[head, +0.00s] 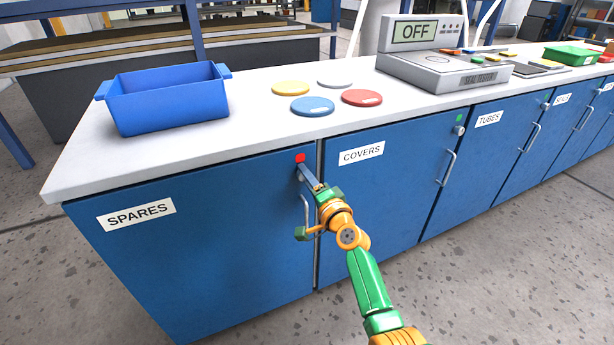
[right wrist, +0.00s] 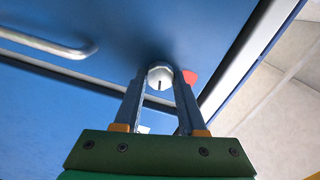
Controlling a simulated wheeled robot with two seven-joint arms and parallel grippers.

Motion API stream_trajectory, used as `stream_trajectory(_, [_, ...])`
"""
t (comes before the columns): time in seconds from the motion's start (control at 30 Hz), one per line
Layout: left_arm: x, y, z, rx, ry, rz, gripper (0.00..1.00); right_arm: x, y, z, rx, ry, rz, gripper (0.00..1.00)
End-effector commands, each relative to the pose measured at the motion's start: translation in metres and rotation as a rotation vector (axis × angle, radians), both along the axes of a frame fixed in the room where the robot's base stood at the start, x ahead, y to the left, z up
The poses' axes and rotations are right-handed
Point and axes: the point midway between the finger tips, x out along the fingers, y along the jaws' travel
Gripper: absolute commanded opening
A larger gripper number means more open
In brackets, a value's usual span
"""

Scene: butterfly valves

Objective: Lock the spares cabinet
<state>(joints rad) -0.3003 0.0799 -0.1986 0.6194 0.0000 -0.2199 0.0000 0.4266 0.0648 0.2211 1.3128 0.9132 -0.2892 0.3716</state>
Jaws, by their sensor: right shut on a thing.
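The spares cabinet (head: 200,255) is the blue door at the left end of the counter, with a white SPARES label (head: 136,214). Its door looks closed. A red square (head: 300,158) sits near its top right corner, just above the lock. My right gripper (head: 302,172) reaches up to this corner. In the right wrist view its two fingers are shut on the round silver lock knob (right wrist: 159,76), which has a dark slot pointing nearly straight up and down. The red square also shows beside the knob (right wrist: 190,77). My left gripper is not in view.
The spares door's bar handle (head: 306,211) is just below my gripper. The covers cabinet (head: 375,210) adjoins on the right, with a green square (head: 459,118) by its knob. A blue bin (head: 168,100), coloured discs and a tester (head: 445,68) stand on the counter (head: 250,115).

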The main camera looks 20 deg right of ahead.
Motion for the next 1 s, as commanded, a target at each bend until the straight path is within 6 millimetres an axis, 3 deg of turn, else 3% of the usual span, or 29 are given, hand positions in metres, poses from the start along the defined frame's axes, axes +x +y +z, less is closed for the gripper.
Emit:
stream_trajectory(0.43, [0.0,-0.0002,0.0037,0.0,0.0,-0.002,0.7,0.0,0.0,-0.0009,0.242,0.001,0.0,0.0])
stream_trajectory(1.0, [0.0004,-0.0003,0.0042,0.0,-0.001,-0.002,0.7,0.0,0.0001,-0.0012,0.29,0.0,0.0,0.0])
